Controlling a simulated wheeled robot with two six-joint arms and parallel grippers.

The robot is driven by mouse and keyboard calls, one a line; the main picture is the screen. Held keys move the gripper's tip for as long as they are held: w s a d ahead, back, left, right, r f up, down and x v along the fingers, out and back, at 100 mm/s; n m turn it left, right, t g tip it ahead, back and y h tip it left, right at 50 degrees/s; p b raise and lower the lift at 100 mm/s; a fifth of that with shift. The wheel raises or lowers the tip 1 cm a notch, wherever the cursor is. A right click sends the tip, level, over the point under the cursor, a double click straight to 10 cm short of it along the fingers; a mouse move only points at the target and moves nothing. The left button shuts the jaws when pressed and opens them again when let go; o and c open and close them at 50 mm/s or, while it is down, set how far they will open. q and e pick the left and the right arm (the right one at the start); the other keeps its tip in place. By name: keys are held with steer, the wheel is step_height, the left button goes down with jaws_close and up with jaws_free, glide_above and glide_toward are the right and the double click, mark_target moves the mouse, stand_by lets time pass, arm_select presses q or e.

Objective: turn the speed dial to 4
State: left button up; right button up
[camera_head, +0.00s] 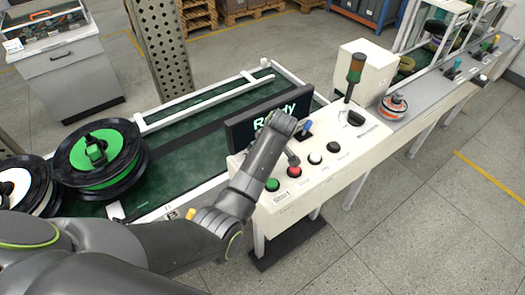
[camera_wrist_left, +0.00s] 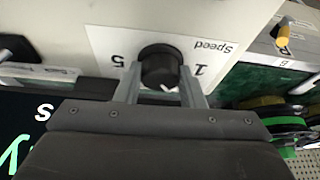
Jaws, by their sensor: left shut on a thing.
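The speed dial (camera_wrist_left: 161,62) is a round black knob with a white pointer mark, on a white label in the left wrist view. The label reads "Speed" upside down, with "1" to the right of the knob and "5" to the left. The pointer is at the knob's lower edge, between 1 and 5 and slightly toward the 1 side. Other numerals are hidden. My left gripper (camera_wrist_left: 159,87) is shut on the dial, one finger on each side. In the head view my left arm hides the dial and fingertips. My right gripper is out of view.
A "Ready" screen (camera_head: 247,128) stands behind. A signal lamp (camera_head: 355,68) rises at right.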

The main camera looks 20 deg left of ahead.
arm_select(q)
steer(key=m+p, duration=0.1)
steer(key=m+t+p, duration=0.1)
steer(key=m+p, duration=0.1)
steer(key=m+h+p, duration=0.1)
steer(key=p, duration=0.1)
steer(key=shift+s+a+r+m, duration=0.1)
steer(key=shift+a+r+m, duration=0.05)
steer(key=shift+r+m, duration=0.15)
steer(key=shift+f+m+t+h+p, duration=0.1)
steer(key=shift+m+t+h+p, duration=0.3)
steer(key=shift+m, duration=0.3)
steer(key=shift+a+f+m+h+p, duration=0.1)
steer(key=shift+m+h+p, duration=0.25)
steer(key=shift+m, duration=0.85)
steer(key=o, duration=1)
steer(key=shift+s+r, duration=0.2)
steer(key=shift+r, duration=0.3)
steer(key=b+v, duration=0.3)
steer(key=v, duration=1.3)
steer(key=shift+s+a+r, duration=0.1)
steer(key=shift+a, duration=0.05)
